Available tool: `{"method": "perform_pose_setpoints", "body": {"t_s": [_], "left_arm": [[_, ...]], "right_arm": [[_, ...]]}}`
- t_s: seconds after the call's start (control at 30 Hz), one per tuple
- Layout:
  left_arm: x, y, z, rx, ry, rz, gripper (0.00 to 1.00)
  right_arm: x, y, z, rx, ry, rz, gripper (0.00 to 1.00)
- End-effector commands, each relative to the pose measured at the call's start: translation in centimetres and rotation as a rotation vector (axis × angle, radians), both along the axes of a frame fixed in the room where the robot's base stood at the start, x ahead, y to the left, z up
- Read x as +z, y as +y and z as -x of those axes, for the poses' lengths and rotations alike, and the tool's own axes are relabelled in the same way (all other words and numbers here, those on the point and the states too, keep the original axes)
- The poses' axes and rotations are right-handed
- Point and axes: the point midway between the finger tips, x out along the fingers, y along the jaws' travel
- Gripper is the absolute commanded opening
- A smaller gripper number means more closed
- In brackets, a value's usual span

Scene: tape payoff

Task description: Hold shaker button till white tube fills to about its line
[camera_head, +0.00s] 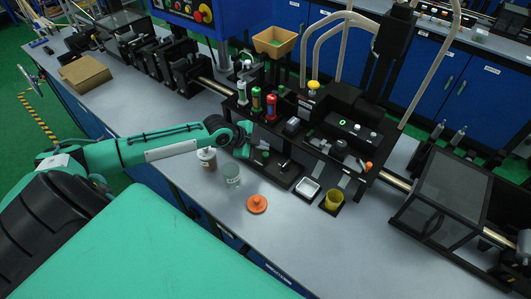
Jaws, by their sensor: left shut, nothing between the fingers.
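My left arm comes in from the left, and my left gripper (245,141) is shut and empty at the front of the black fixture on the bench. Several slim tubes stand in a row just behind it: a white one (242,92), a green one (256,98) and a red one (270,106). The white tube's line and fill level are too small to tell. The fixture has small buttons and a green light (343,121). I cannot tell which part is the shaker button, or whether my gripper touches it. My right gripper is not in view.
A clear beaker (232,176) and a brown-filled jar (207,158) stand close below my gripper. An orange lid (257,204), a white tray (307,189) and a yellow cup (333,201) are nearer the front. A tan bin (274,42) stands behind.

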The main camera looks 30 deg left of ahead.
Motion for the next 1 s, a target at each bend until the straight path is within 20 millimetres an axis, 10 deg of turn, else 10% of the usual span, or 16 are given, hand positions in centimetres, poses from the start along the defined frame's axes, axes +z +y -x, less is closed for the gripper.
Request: {"method": "perform_pose_setpoints", "body": {"t_s": [0.4,1.0], "left_arm": [[4.5,0.0,0.0,0.001,-0.001,0.0,0.0],[4.5,0.0,0.0,0.0,0.0,0.0,0.0]], "right_arm": [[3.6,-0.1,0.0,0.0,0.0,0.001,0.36],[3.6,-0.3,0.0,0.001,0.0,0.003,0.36]]}}
